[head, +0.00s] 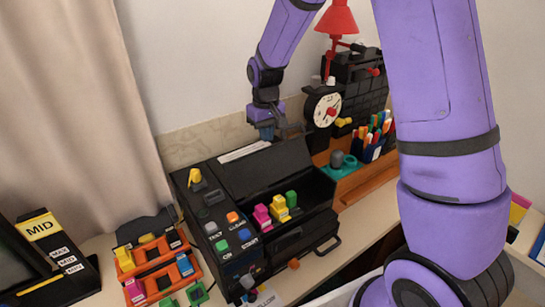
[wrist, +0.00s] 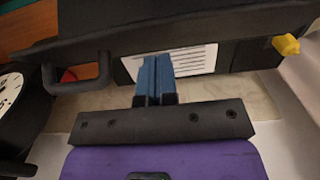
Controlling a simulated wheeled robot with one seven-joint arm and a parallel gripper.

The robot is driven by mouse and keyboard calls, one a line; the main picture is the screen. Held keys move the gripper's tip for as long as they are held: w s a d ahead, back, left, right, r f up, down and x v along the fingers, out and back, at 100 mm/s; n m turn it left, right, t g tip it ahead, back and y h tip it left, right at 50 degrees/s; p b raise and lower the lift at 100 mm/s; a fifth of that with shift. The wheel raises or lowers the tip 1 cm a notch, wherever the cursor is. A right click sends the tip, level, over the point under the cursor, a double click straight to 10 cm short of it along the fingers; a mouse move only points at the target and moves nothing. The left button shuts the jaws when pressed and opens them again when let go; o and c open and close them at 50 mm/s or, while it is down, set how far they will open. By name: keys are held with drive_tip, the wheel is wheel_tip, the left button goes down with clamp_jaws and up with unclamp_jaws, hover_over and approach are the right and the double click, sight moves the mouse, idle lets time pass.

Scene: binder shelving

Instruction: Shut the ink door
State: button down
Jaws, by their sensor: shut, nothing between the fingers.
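The black machine (head: 225,215) stands on the desk with its ink compartment open. Pink (head: 262,217), yellow (head: 279,207) and green (head: 291,199) cartridges show inside. The ink door (head: 262,172) appears to be the black panel raised behind the compartment. A black handle sticks out at the far edge, and it shows left of my fingers in the wrist view (wrist: 78,88). My gripper (head: 267,133) is behind the machine near the door's far edge. In the wrist view its blue fingers (wrist: 156,62) are together and empty, in front of a white label. Contact with the door cannot be told.
A dial clock (head: 323,107), red lamp (head: 337,18) and pen holder (head: 371,148) stand right of my gripper. The wall is close behind. A yellow knob (head: 195,177) sits on the machine's left. A front drawer with a handle (head: 327,245) is below the compartment.

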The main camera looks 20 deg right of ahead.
drive_tip(key=shift+s+d+r, duration=0.1)
drive_tip(key=shift+s+r, duration=0.05)
drive_tip(key=shift+s, duration=0.3)
drive_tip(key=shift+s+d+r, duration=0.1)
drive_tip(key=shift+s+r, duration=0.05)
drive_tip(key=shift+s, duration=0.25)
drive_tip(key=shift+s+d+r, duration=0.1)
drive_tip(key=shift+s+r, duration=0.05)
drive_tip(key=shift+s, duration=0.3)
drive_tip(key=shift+s+d+r, duration=0.1)
drive_tip(key=shift+s, duration=0.35)
drive_tip(key=shift+s, duration=0.1)
drive_tip(key=shift+s+d, duration=0.15)
drive_tip(key=shift+s, duration=0.65)
drive_tip(key=shift+s, duration=0.15)
